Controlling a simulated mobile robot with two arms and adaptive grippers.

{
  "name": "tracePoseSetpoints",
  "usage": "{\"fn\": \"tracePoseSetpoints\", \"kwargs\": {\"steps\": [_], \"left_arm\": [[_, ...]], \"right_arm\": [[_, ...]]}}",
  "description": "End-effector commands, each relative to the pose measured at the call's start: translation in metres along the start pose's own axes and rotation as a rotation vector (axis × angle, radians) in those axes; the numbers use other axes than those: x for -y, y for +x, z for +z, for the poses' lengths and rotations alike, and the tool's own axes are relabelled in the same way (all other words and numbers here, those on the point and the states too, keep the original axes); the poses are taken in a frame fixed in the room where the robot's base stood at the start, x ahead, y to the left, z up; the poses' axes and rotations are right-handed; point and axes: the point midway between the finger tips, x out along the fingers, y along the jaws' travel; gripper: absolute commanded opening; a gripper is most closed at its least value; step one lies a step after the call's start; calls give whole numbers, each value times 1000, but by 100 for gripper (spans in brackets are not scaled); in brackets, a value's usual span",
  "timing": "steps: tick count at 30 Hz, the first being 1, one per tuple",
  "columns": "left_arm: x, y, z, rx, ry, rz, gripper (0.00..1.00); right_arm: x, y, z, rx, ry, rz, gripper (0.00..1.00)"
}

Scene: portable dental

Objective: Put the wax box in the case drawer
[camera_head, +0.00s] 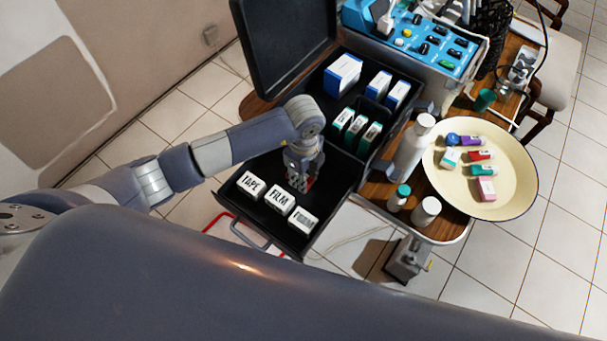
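The black case has its drawer (240,208) pulled out toward me. My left gripper (300,176) points down into the drawer, behind the white boxes. A small red and white box (300,184) shows right under its fingers. It may be the wax box, but I cannot read a label on it. The fingers are dark and overlap the box, so I cannot tell whether they grip it. My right gripper is not in view.
White boxes marked TAPE (250,185) and FILM (279,202), plus another white box (303,221), line the drawer's front. The raised lid (285,45) stands behind. Bottles (412,145) and a cream tray (510,195) are at the right.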

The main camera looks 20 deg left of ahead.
Motion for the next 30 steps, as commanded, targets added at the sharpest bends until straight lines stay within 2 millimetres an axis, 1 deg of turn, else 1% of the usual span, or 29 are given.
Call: {"fn": "tracePoseSetpoints", "kwargs": {"steps": [1, 2, 3, 4, 13, 16, 17, 20, 27, 30], "left_arm": [[0, 2, 0, 0, 0, 0, 30], [0, 1, 0, 0, 0, 0, 37], [0, 1, 0, 0, 0, 0, 46], [0, 1, 0, 0, 0, 1, 48], [0, 1, 0, 1, 0, 1, 48], [0, -4, 0, 1, 0, 0, 48], [0, -6, 0, 0, 1, -1, 48], [1, -21, 1, 1, 2, -4, 48], [1, -73, 0, 1, 2, -5, 48], [1, -92, 0, 0, 1, -4, 48]], "right_arm": [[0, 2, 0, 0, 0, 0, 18], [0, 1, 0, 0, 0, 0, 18], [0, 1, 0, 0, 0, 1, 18], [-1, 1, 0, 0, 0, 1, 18], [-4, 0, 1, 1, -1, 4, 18], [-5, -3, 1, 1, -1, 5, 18], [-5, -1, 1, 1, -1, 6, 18], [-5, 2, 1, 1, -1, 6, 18], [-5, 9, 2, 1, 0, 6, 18], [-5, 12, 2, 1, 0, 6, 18]]}}
